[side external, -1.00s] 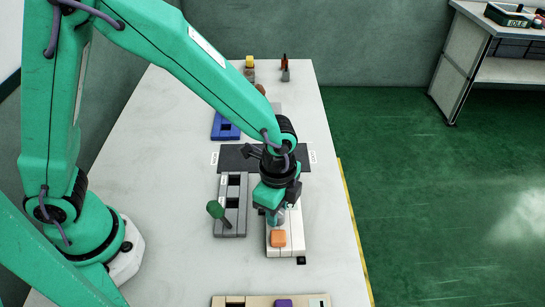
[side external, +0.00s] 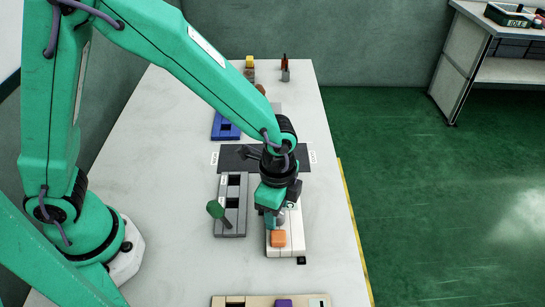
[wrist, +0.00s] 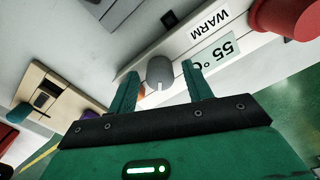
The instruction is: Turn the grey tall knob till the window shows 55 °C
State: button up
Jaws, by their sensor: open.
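The grey tall knob (wrist: 160,72) stands on a white unit (side external: 296,236), with a white pointer line on its top. My gripper (wrist: 158,80) is open, with one green finger on each side of the knob; I cannot tell whether either finger touches it. The window (wrist: 215,52) beside the knob appears upside down in the wrist view and reads 55 °C. A WARM label (wrist: 208,25) is next to it. In the side view my gripper (side external: 277,217) is over the white unit and largely hides the knob.
An orange block (side external: 278,238) is at the unit's near end. A grey unit with a green-headed lever (side external: 216,209) stands to the left. A red round part (wrist: 285,15) shows near the window. A beige unit (side external: 260,301) is at the near edge.

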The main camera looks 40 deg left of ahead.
jog(key=shift+m, duration=0.3)
jog(key=shift+m, duration=1.8)
jog(key=m, duration=0.3)
jog(key=shift+m, duration=0.3)
notch_tip(320, 180, up, 8)
jog(key=shift+r, duration=0.1)
jog(key=s+a+r+n+t, duration=0.1)
jog(key=s+a+r+n, duration=0.2)
jog(key=a+n, duration=0.4)
jog(key=s+a+r+n+t, duration=0.2)
jog(key=s+a+r+n, duration=0.1)
jog(key=a+r+n, duration=0.2)
jog(key=s+a+r+n+t, duration=0.2)
jog(key=s+a+r+n, duration=0.1)
jog(key=a+n, duration=0.5)
jog(key=shift+a+r+n, duration=0.35)
jog(key=shift+r+n, duration=0.25)
jog(key=shift+r, duration=0.15)
